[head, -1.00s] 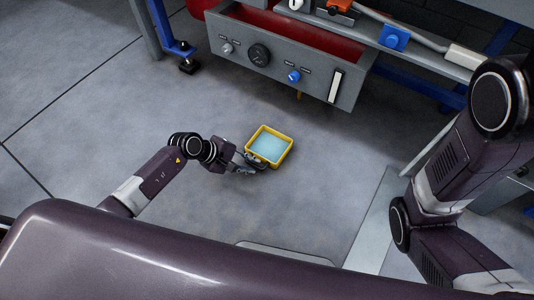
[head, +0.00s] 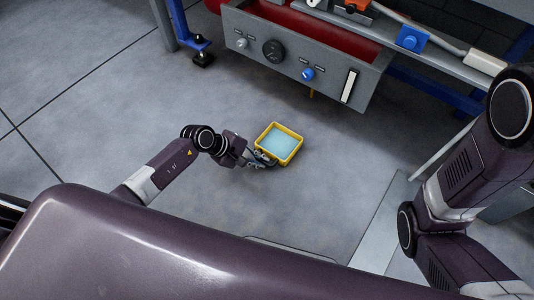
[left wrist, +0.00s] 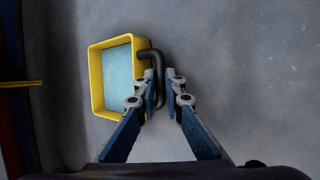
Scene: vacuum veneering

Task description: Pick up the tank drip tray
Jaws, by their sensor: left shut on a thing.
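The tank drip tray is a small yellow rectangular tray (head: 292,155) with pale blue liquid in it, low over or on the grey floor in the head view. In the left wrist view the yellow tray (left wrist: 97,88) is at the left, with a black bent handle (left wrist: 158,68) on its right side. My left gripper (head: 268,161) is at the tray's lower left side. In the left wrist view its fingers (left wrist: 163,85) are shut on the black handle. Whether the tray touches the floor is hard to tell. My right arm shows at the right; its gripper is out of view.
A blue bench leg (head: 187,40) stands at the upper left. A pale floor plate (head: 385,225) lies at lower right. The floor around the tray is mostly clear.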

